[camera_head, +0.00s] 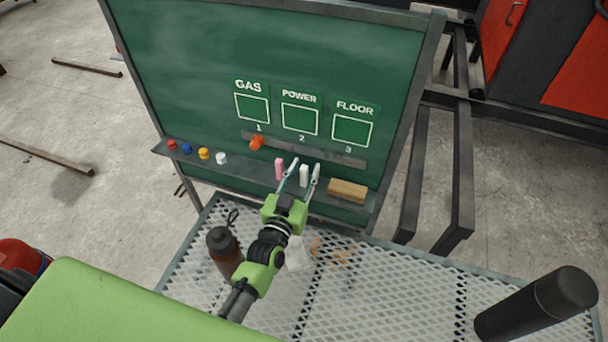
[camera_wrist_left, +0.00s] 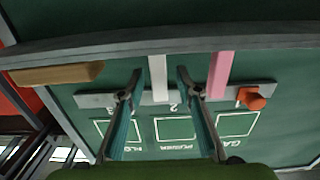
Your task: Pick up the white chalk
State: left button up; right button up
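The white chalk (camera_head: 304,175) stands upright on the ledge of the green chalkboard, between a pink chalk and a wooden block. My left gripper (camera_head: 301,172) is open, its two fingers to either side of the white chalk in the head view. In the left wrist view, the white chalk (camera_wrist_left: 158,78) shows between the tips of the two open fingers (camera_wrist_left: 156,84), with visible space on both sides. Whether the fingertips reach as deep as the chalk is hard to tell. My right gripper is not in view.
The pink chalk (camera_head: 279,168) stands close left of the left gripper, the wooden block (camera_head: 348,191) close right. An orange knob (camera_head: 257,142) sits on the grey strip above. Several coloured magnets line the ledge's left end. A brown bottle (camera_head: 224,254) and black cylinder (camera_head: 537,303) occupy the mesh table (camera_head: 400,290).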

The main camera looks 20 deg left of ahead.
pick_arm(q)
grip_shut()
jog(key=shift+r, duration=0.1)
